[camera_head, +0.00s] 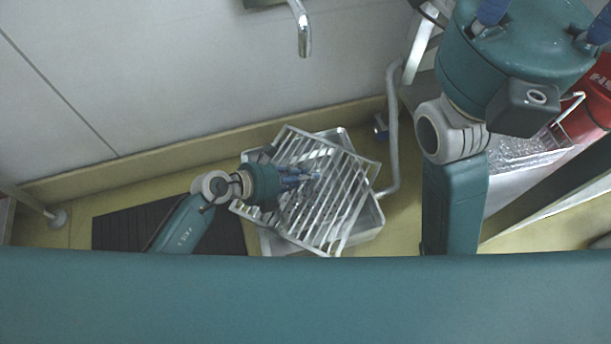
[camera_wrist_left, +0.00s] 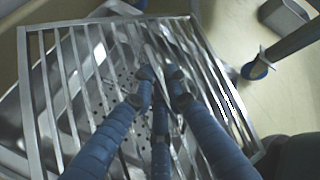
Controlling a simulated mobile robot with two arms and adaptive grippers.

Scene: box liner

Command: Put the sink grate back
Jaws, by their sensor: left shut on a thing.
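The sink grate (camera_head: 348,212) is a square silver frame of parallel bars. In the head view it lies over the metal sink basin (camera_head: 368,222), turned askew to it, so basin edges show around it. My left gripper (camera_head: 312,178) is shut on the grate's bars near the middle. In the left wrist view, its blue fingers (camera_wrist_left: 162,85) close on bars of the grate (camera_wrist_left: 62,95), with a perforated metal surface behind. I cannot tell whether the grate touches the basin. My right gripper (camera_head: 545,15) is at the top right, its fingertips cut off.
A bent pipe (camera_head: 393,135) stands right of the basin, and a tap (camera_head: 303,30) hangs on the wall above. A dark ribbed mat (camera_head: 115,230) lies on the floor to the left. A wire basket (camera_head: 525,152) and a red container (camera_head: 595,100) are at the right.

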